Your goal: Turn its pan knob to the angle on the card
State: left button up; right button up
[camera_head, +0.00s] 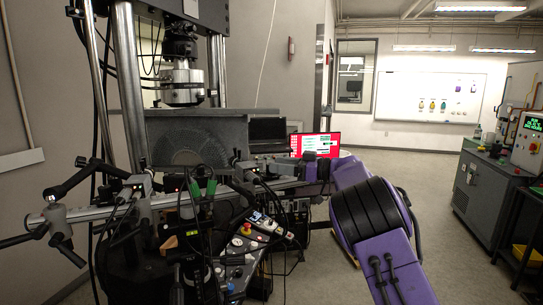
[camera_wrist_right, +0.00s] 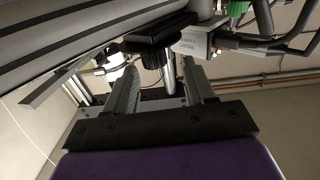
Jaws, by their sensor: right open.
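My right gripper (camera_head: 250,168) reaches in from the right by a purple arm, toward the clutter of clamps and camera gear before the test frame. In the right wrist view its two fingers (camera_wrist_right: 162,82) stand apart with a gap between them. A black knob-like part (camera_wrist_right: 151,62) shows beyond and between the fingertips; it may be the pan knob, and I cannot tell whether a finger touches it. A small grey box with printed text (camera_wrist_right: 196,42) sits right of it, too small to read. I cannot make out an angle card. My left gripper is not in view.
A horizontal metal rail (camera_head: 95,212) with clamps and cables crosses the left front. A control panel with a red button (camera_head: 247,228) lies below. The load frame column (camera_head: 130,90) stands behind. A red-and-white monitor (camera_head: 315,145) is farther back. The floor (camera_head: 450,200) at right is open.

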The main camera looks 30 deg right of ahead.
jog(key=w, duration=0.1)
jog(key=w+a, duration=0.1)
jog(key=w+a+p, duration=0.1)
jog(key=shift+w+f, duration=0.35)
jog(key=shift+s+d, duration=0.1)
jog(key=shift+s, duration=0.15)
jog(key=shift+s+r, duration=0.15)
jog(key=shift+c, duration=0.6)
jog(key=c, duration=0.8)
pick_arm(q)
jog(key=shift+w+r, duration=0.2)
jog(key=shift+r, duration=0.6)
pick_arm(e)
jog(key=shift+m, duration=0.3)
jog(key=shift+m+t+h, duration=0.9)
jog(key=shift+m+h, duration=0.4)
jog(key=shift+h, duration=0.65)
jog(key=shift+m+t+h, duration=0.9)
jog(key=shift+m+h, duration=0.4)
jog(key=shift+h, duration=0.95)
